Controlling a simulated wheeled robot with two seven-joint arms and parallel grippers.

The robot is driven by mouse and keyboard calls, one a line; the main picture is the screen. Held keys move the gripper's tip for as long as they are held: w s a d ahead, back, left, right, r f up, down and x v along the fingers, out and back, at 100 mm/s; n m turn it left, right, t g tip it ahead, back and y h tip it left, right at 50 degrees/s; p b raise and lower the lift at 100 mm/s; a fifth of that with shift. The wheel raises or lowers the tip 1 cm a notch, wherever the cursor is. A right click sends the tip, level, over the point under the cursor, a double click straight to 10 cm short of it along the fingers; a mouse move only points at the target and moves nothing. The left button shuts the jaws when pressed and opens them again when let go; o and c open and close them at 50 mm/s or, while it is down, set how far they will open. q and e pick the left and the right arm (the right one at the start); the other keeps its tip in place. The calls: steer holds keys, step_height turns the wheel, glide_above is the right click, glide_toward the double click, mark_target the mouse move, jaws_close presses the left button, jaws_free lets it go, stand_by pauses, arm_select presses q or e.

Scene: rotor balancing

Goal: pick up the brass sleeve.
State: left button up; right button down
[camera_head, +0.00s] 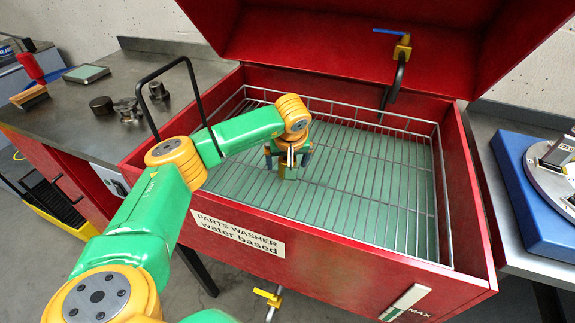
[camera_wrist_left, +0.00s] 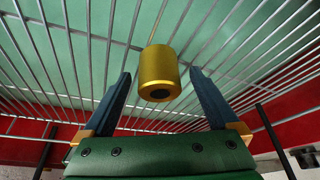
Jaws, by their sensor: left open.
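The brass sleeve (camera_wrist_left: 160,66) is a short gold cylinder with a dark bore in the end facing the left wrist camera. It is on the wire basket (camera_head: 437,190) inside the red parts washer (camera_head: 310,250). My left gripper (camera_wrist_left: 160,82) is open, with its dark blue fingertips on either side of the sleeve and a visible gap on both sides. In the head view my left gripper (camera_head: 288,160) points down into the basket, and a small part of the sleeve (camera_head: 289,173) shows between its fingers. My right gripper is not in view.
The washer's red lid (camera_head: 360,40) stands open behind. A black wire handle (camera_head: 160,75) rises at the basket's left, close to my left arm. A hooked spout (camera_head: 395,80) is at the back. The basket's right part is clear. A blue-based device (camera_head: 525,190) stands right.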

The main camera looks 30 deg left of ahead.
arm_select(q)
jaws_close()
stand_by(0.3)
